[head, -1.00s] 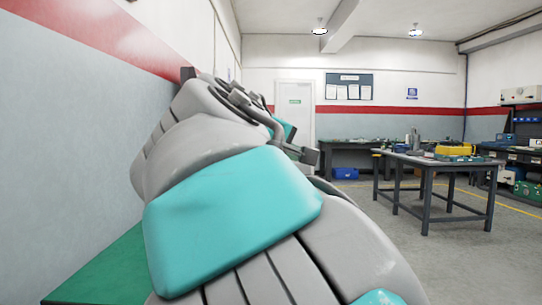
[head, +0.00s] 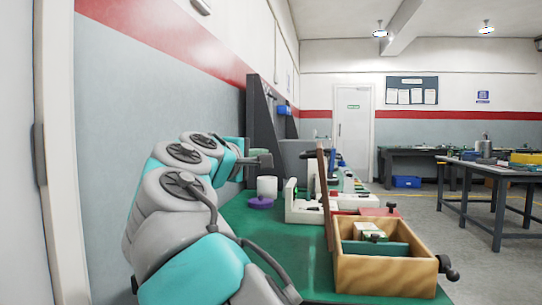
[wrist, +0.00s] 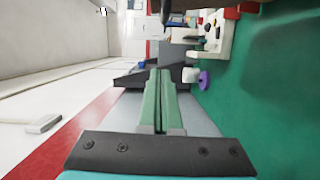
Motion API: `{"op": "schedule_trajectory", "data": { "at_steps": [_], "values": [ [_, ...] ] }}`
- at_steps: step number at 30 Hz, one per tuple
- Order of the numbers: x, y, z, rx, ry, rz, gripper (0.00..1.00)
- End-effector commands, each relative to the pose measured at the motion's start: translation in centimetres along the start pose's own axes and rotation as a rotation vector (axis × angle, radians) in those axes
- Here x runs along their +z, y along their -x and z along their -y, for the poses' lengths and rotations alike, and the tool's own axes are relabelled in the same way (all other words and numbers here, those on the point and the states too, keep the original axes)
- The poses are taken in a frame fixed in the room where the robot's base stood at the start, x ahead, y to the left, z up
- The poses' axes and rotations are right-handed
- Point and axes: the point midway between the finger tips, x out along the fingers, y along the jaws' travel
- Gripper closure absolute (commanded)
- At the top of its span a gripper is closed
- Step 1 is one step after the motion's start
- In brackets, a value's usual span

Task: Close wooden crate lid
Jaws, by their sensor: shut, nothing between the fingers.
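The wooden crate (head: 385,277) stands on the green bench top at the lower right of the head view. Its lid (head: 325,196) stands upright, open, along the crate's left side. Inside the crate are a green divider and small boxed items. My gripper (wrist: 161,72) shows in the wrist view with its two green fingers pressed together, empty. In the head view my arm reaches along the wall, and its end is left of the crate and lid, apart from both. The crate is not visible in the wrist view.
On the green bench (head: 262,222), a white roll and a purple disc (head: 261,202) lie left of the lid. A red box (head: 378,212) is behind the crate. A wall is close on the left.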

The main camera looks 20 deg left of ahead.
Motion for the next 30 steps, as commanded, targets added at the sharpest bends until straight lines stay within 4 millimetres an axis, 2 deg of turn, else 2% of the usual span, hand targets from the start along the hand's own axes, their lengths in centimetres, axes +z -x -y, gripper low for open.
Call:
{"op": "schedule_trajectory", "data": {
  "at_steps": [1,9,18,30],
  "values": [
    [-0.1,-1.0,0.1,-0.004,0.000,0.000,1.00],
    [0.1,-5.0,0.2,-0.006,0.000,0.002,1.00],
    [0.1,-7.6,0.1,-0.004,-0.001,0.001,1.00],
    [2.0,-8.3,0.0,0.000,0.001,0.003,1.00]
  ]
}}
